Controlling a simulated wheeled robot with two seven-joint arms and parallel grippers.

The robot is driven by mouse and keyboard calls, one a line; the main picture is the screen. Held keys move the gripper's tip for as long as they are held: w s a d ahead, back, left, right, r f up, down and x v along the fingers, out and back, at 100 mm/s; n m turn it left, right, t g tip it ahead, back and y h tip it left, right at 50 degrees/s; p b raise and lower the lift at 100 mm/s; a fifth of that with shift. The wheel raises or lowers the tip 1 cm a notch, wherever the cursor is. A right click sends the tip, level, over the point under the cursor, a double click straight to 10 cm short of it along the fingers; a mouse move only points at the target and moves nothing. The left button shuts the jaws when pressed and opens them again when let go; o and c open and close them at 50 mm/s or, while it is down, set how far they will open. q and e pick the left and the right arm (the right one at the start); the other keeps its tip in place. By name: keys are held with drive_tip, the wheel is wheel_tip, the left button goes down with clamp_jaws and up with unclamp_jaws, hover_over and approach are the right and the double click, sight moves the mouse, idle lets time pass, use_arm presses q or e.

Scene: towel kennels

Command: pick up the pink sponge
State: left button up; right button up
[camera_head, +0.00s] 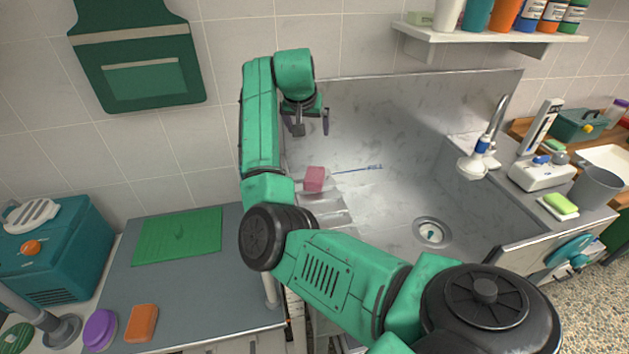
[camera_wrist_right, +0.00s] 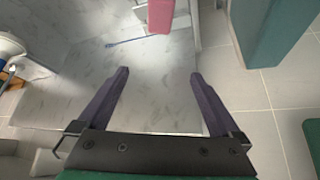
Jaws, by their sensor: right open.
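The pink sponge (camera_head: 314,179) lies in the grey sink basin, towards its left side in the head view. It also shows at the top edge of the right wrist view (camera_wrist_right: 161,15), partly cut off. My right gripper (camera_head: 309,125) is open and empty. In the head view it hangs in front of the sink's back wall, above and apart from the sponge. In the right wrist view its two dark fingers (camera_wrist_right: 157,80) are spread, with only sink surface between them. My left gripper is not in view.
The sink's drain (camera_head: 431,232) and faucet (camera_head: 492,135) are to the right. A blue thin brush (camera_head: 358,168) lies beside the sponge. A green mat (camera_head: 178,236), an orange sponge (camera_head: 141,322) and a purple object (camera_head: 100,328) lie on the left counter. A shelf (camera_head: 480,37) with bottles hangs above.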

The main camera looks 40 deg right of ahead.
drive_tip(key=b, duration=0.8)
approach(314, 174)
wheel_tip(314, 174, up, 3)
drive_tip(key=a, duration=0.2)
drive_tip(key=p+x, duration=0.1)
drive_tip(key=x, duration=0.3)
drive_tip(key=s+p+x, duration=0.1)
drive_tip(key=x, duration=0.4)
drive_tip(key=p+x, duration=0.1)
drive_tip(key=x, duration=0.4)
drive_tip(key=shift+s+d+f+p, duration=0.2)
drive_tip(key=shift+d+p, duration=0.1)
drive_tip(key=shift+p, duration=0.1)
drive_tip(key=c, duration=1.2)
use_arm(q)
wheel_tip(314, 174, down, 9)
drive_tip(key=b, duration=0.1)
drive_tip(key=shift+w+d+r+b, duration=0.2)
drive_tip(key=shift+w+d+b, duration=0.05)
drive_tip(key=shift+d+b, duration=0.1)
use_arm(e)
wheel_tip(314, 174, up, 10)
drive_tip(key=shift+r, duration=0.1)
